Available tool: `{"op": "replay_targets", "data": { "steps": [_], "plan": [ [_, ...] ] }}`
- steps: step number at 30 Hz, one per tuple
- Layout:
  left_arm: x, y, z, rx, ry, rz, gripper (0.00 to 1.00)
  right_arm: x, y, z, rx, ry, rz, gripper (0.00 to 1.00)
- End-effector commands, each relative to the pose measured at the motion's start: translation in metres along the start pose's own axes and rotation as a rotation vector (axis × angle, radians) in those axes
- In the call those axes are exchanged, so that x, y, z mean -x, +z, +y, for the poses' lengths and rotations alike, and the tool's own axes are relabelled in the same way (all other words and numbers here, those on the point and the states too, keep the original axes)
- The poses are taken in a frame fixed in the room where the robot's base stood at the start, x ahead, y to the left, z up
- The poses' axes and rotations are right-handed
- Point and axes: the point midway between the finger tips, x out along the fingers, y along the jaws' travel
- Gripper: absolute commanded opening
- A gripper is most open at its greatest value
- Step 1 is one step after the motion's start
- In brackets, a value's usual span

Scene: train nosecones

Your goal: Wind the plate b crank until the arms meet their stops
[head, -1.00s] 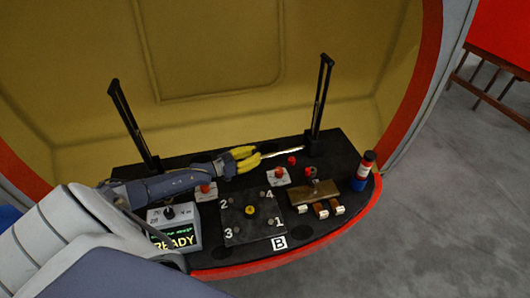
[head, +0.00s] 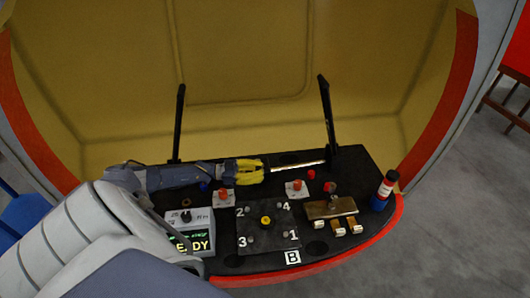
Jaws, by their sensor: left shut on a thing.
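My left gripper (head: 250,170), with yellow fingers, is shut at the left end of a thin bright metal rod (head: 298,164). The rod lies level and runs right, towards the foot of the right black arm; whether it is the crank's shaft I cannot tell. The left black arm (head: 179,125) stands almost upright, leaning slightly right. The right black arm (head: 327,112) leans slightly left. Their tops are well apart, and no stops can be made out. A square plate (head: 250,240) numbered 1 to 4, with a yellow centre knob (head: 265,221), sits by a B label (head: 292,258). My right gripper is out of view.
Red buttons (head: 297,187) on pale bases stand behind the plate. A grey display box (head: 190,220) stands left.

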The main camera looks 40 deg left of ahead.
Motion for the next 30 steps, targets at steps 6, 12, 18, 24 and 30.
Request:
{"op": "replay_targets", "data": {
  "steps": [6, 12, 18, 24, 30],
  "plan": [
    [0.014, 0.0, 0.0, -0.003, -0.002, -0.004, 0.0, 0.0, -0.001, -0.002, -0.001, -0.002, 0.001, 0.0],
    [0.022, 0.001, -0.001, -0.003, -0.004, -0.007, 0.0, 0.0, -0.001, -0.003, -0.001, -0.002, 0.001, 0.0],
    [0.025, 0.001, -0.001, -0.002, -0.004, -0.009, 0.0, 0.0, -0.001, -0.002, -0.001, -0.002, 0.0, 0.0],
    [0.023, 0.001, -0.001, -0.003, -0.004, -0.006, 0.14, 0.0, 0.0, -0.003, -0.001, -0.002, 0.0, 0.0],
    [0.022, 0.0, -0.001, -0.003, -0.003, -0.003, 0.37, 0.0, 0.0, -0.002, -0.001, -0.002, 0.0, 0.0]
  ]
}}
